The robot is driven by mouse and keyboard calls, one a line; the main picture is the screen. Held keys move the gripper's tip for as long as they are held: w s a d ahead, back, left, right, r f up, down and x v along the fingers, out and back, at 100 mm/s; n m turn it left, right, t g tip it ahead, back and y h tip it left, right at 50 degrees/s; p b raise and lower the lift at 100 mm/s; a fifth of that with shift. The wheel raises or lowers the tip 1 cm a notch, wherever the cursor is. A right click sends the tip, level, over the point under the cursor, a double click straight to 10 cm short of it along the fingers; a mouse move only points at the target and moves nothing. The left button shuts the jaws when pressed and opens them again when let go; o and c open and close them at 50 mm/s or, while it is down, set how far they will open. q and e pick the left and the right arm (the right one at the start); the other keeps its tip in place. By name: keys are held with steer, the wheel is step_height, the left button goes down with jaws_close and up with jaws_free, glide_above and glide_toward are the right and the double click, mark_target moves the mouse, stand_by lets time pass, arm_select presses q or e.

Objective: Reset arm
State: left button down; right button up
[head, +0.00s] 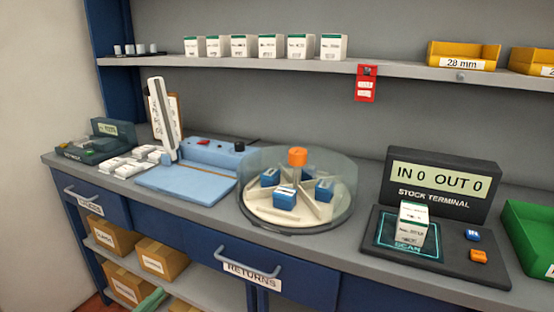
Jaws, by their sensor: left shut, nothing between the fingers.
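Neither of my grippers and neither of my arms can be made out in the head view. The worktop (365,262) lies open before me with no gripper over it. A blue bench device (195,165) with a raised white lever (160,118) stands left of centre. A round clear-walled carousel (330,205) with an orange knob (297,157) holds several small blue boxes in its sections. A white carton (411,226) with a green top stands upright on the lit scan pad of the stock terminal (440,187), which reads IN 0 OUT 0.
Several white cartons (270,46) and a yellow bin (462,55) stand on the upper shelf (400,70). A red tag (366,84) hangs from its edge. A green tray (530,225) is at the right. Drawer handles (247,265) stick out in front. Brown boxes (162,258) sit below.

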arm_select(q)
steer(key=s+d+f+n+g+y, duration=0.1)
steer(key=s+d+f+n+g, duration=0.3)
steer(key=s+d+f+n, duration=0.45)
steer(key=s+d+f+n+g+y, duration=0.1)
steer(key=s+d+f+n+g, duration=0.4)
steer(key=s+d+n, duration=0.7)
steer(key=s+a+r+m+p, duration=0.1)
steer(key=a+r+p, duration=0.1)
steer(key=r+p, duration=0.3)
steer(key=s+a+r+m+t+p, duration=0.1)
steer(key=r+p, duration=0.4)
steer(key=p, duration=0.5)
steer(key=shift+s+a+r+m+y+p, duration=0.2)
steer(key=shift+s+a+m+y+p, duration=0.25)
steer(key=shift+a, duration=0.4)
arm_select(e)
steer(key=s+d+r+h, duration=0.1)
steer(key=d+r, duration=0.2)
steer(key=r, duration=0.8)
steer(key=shift+s+r+m, duration=0.35)
steer(key=shift+m, duration=0.05)
steer(key=shift+w+r, duration=0.1)
steer(key=shift+w, duration=0.05)
